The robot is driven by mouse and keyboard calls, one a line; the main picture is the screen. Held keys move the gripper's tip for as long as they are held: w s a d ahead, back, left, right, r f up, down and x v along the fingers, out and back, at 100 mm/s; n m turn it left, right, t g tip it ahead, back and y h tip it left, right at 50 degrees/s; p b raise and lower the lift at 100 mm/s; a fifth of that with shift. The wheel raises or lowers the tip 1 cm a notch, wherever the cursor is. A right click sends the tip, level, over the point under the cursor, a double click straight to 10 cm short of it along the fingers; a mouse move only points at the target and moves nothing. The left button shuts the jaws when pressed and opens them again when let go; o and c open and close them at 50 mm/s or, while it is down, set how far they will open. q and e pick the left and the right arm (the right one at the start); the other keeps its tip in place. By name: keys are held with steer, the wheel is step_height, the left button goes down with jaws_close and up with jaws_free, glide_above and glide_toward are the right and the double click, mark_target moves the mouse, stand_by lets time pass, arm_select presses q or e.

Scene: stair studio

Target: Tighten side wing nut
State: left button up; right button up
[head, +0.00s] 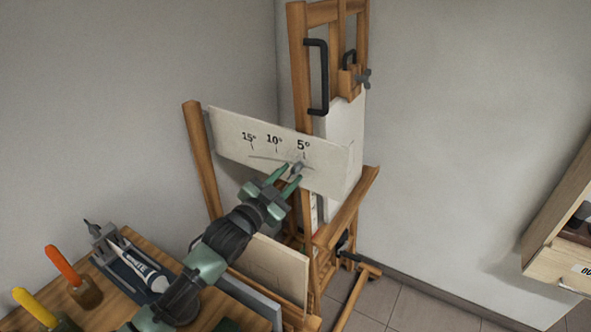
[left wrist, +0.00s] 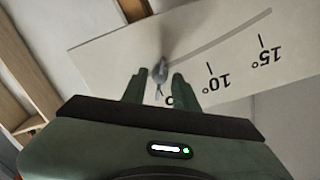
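The side wing nut (head: 297,168) is small and grey, on a cream panel (head: 232,134) marked 15°, 10° and 5°. It sits at the end of the thin slot, just below the 5° mark. In the left wrist view the wing nut (left wrist: 160,70) lies between the fingertips. My left gripper (head: 289,174) reaches up to the panel with its two green fingers apart, one on each side of the nut. In the left wrist view the gripper (left wrist: 158,80) shows narrow gaps beside the nut. Contact with the nut cannot be made out. My right gripper is not in view.
A drawer unit (head: 560,265) stands at right.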

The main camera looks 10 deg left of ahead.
arm_select(q)
steer(key=shift+s+a+p, duration=0.25)
steer(key=shift+s+p, duration=0.25)
steer(key=shift+s, duration=0.05)
steer(key=p+v, duration=0.2)
steer(key=v, duration=0.2)
steer(key=shift+s+a, duration=0.15)
steer(key=shift+s, duration=0.25)
